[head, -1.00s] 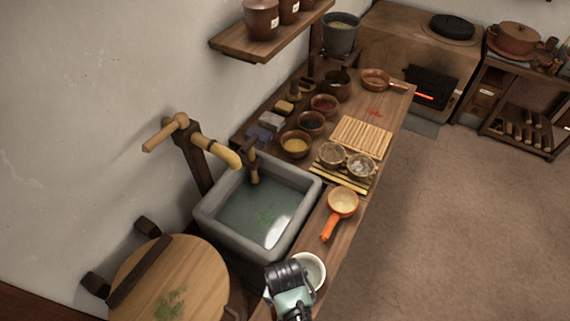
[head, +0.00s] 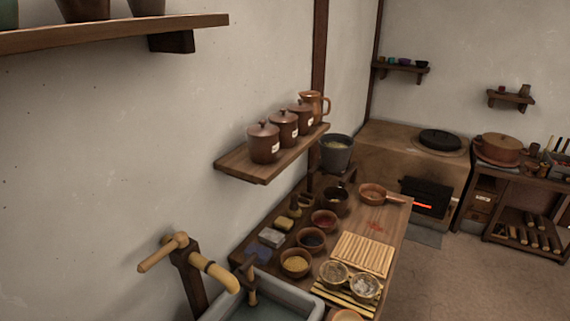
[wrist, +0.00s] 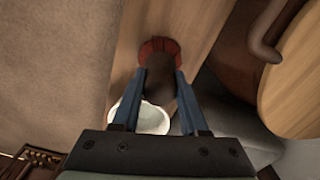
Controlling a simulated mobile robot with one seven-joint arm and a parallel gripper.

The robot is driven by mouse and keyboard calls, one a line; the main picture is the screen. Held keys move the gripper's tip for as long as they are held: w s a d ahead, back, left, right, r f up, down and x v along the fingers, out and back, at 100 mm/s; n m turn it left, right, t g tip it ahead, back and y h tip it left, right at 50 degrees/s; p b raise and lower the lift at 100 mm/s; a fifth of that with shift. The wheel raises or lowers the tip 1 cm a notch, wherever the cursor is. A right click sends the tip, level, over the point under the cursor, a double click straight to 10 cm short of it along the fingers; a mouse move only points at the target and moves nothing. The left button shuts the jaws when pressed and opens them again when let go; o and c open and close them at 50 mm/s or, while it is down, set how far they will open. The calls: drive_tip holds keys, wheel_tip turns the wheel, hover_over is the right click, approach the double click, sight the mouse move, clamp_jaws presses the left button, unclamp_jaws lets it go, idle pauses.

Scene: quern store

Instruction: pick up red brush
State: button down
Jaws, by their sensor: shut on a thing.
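In the wrist view, my gripper (wrist: 160,82) is shut on the red brush (wrist: 158,47). A round red part shows just beyond the fingertips, and a dark brown part sits between the two blue fingers. The near end of the brush is hidden by the gripper. A white bowl (wrist: 152,120) lies behind the fingers, partly covered by them. The head view does not show my gripper or the held brush.
In the wrist view, a wooden counter (wrist: 200,25) lies below, with a round wooden lid (wrist: 300,90) at right. In the head view, the counter holds several bowls, a slatted mat (head: 362,254) and a stone sink (head: 300,296). A wall shelf (head: 262,165) with lidded jars hangs above.

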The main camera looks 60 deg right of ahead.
drive_tip(key=shift+r, duration=0.1)
idle(0.3)
wheel_tip(320, 180, up, 10)
drive_tip(key=shift+f, duration=0.1)
idle(0.5)
